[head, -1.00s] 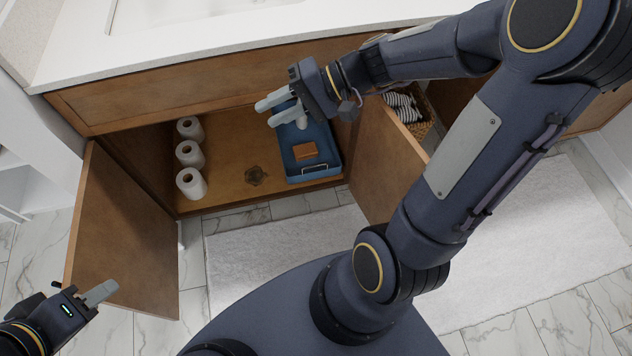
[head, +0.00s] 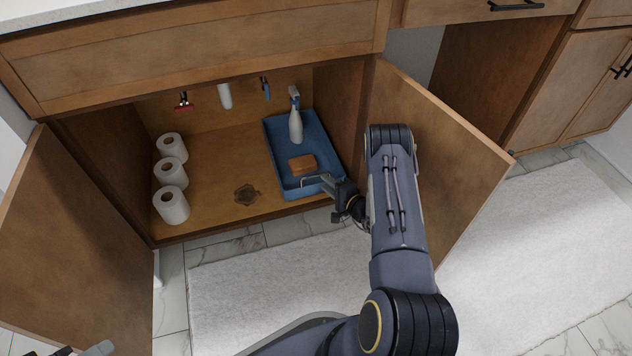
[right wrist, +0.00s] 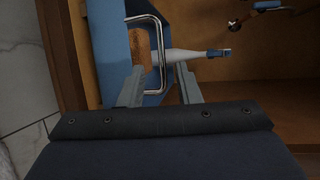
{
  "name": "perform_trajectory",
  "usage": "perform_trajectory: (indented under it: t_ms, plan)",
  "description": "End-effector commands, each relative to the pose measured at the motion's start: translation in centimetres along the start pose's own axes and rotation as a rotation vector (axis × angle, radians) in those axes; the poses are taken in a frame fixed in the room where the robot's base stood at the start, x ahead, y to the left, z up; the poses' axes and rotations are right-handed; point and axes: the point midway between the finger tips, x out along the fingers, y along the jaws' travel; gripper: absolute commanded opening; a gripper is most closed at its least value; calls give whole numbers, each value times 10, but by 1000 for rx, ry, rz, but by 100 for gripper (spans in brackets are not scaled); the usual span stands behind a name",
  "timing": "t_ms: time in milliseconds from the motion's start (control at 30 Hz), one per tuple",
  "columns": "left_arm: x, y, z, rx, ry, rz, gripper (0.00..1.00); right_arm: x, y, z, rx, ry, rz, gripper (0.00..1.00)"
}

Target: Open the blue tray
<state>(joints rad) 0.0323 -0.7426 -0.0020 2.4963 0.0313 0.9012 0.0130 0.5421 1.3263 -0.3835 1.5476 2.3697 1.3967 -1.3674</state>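The blue tray (head: 314,138) sits on the right side of the open cabinet floor. It holds an orange-brown block (head: 302,163) and a white spray bottle (head: 296,124). A metal handle (head: 312,178) is on its front end. My right gripper (head: 326,181) is at this handle. In the right wrist view the fingers (right wrist: 158,84) are apart, with the handle (right wrist: 161,50) showing between them; contact is unclear. The tray also shows there (right wrist: 103,50). My left gripper (head: 97,349) is mostly cut off at the bottom left, and its opening cannot be told.
The left cabinet door (head: 75,240) and right door (head: 440,150) stand open. Several white paper rolls (head: 171,173) stand at the cabinet's left. A drain-like disc (head: 247,194) lies on the cabinet floor. A white rug (head: 270,285) covers the floor in front.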

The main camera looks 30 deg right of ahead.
Motion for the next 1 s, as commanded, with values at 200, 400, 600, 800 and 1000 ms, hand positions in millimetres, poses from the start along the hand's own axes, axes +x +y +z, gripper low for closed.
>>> perform_trajectory:
  t_ms: [200,400,600,800,1000]
  plan:
    - [14,-7,7,0,0,0,36,38,2,1,-2,-5,-2,30]
    - [21,-10,11,0,0,0,36,60,1,1,1,-3,0,30]
    - [22,-10,11,0,0,0,36,65,-1,1,2,-3,0,30]
    - [21,-10,11,0,0,0,36,65,-1,1,2,-3,1,24]
    - [21,-10,11,0,0,0,36,65,-1,1,3,-3,1,0]
